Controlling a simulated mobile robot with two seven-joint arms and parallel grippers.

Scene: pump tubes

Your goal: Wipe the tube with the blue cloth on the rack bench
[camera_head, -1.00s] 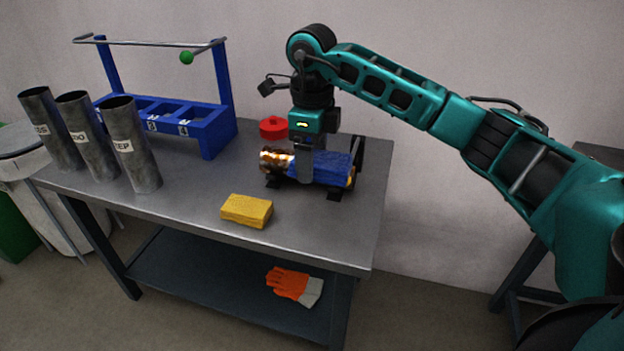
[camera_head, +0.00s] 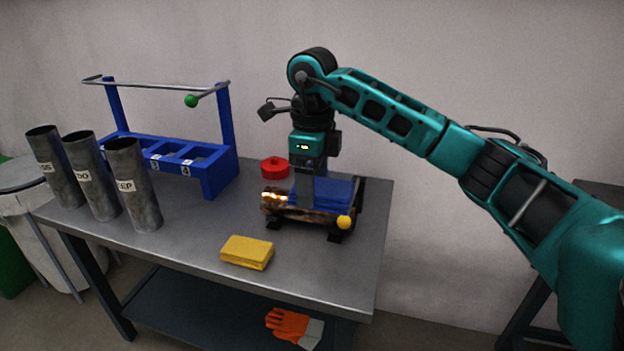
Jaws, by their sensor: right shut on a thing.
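The tube (camera_head: 292,212) lies on its side in a low dark cradle on the metal bench (camera_head: 300,277). It is brownish and metallic, with a bright glint near its left end and a yellow ball-like end (camera_head: 344,222) at the right. The blue cloth (camera_head: 330,190) lies along the tube's upper and far side. My right gripper (camera_head: 306,190) points down from above, shut on the cloth at the tube's middle. The fingertips are partly hidden by the tube and cloth. My left gripper is out of view.
Three labelled metal cylinders (camera_head: 133,187) stand at the bench's left. A blue rack (camera_head: 222,165) with slots and a top rail stands behind them. A yellow sponge (camera_head: 247,252) lies in front, and a red round object (camera_head: 275,167) behind the tube. Orange gloves (camera_head: 289,325) lie on the lower shelf.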

